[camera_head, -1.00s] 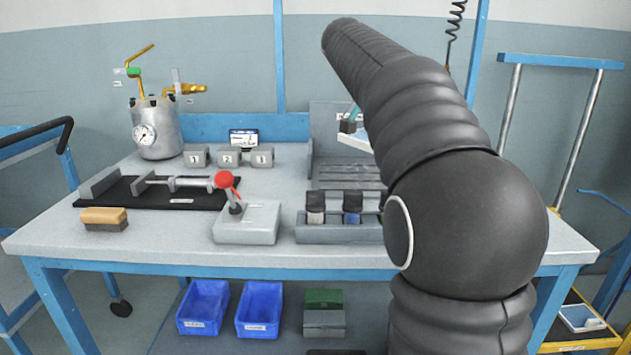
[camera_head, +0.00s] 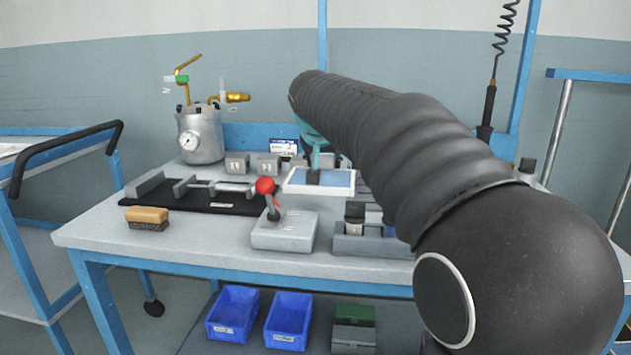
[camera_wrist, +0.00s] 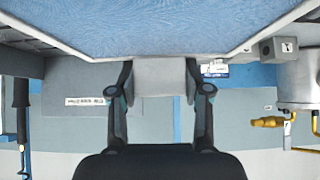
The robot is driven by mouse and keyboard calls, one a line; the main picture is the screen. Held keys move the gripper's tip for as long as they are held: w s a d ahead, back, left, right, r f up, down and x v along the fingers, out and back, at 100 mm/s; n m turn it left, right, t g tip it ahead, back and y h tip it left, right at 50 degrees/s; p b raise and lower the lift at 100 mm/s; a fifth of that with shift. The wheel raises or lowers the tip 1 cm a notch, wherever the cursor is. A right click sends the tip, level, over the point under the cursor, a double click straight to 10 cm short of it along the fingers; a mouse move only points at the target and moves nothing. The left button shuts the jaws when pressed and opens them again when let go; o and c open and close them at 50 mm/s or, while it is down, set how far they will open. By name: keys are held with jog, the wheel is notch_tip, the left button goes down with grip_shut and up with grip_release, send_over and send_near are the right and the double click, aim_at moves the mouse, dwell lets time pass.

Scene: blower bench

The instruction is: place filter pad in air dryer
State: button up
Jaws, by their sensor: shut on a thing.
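The filter pad (camera_head: 338,178) is a flat pad with a blue face and a white frame. It is in the air above the bench, left of my arm in the head view. My gripper (camera_head: 313,165) is shut on it; in the wrist view the gripper (camera_wrist: 158,78) clasps a grey grip block on the pad, whose blue textured face (camera_wrist: 150,25) fills the top. I cannot tell for certain which thing is the air dryer. A grey labelled panel (camera_wrist: 62,120) shows beyond the fingers in the wrist view; my arm hides that part of the bench in the head view.
A red-knobbed lever box (camera_head: 285,235), a brush (camera_head: 147,217) and a black fixture mat (camera_head: 165,195) lie on the bench. A metal tank (camera_head: 200,140) with brass pipes stands behind. A bottle rack (camera_head: 350,243) is at front, close to my arm.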

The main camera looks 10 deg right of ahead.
aim_at(312, 196)
jog(key=w, duration=0.1)
jog(key=w+a+f, duration=0.2)
jog(key=shift+w+f, duration=0.25)
jog(key=shift+w, duration=0.15)
jog(key=shift+f, duration=2.05)
jog(key=shift+f, duration=0.15)
jog(key=o, duration=1.3)
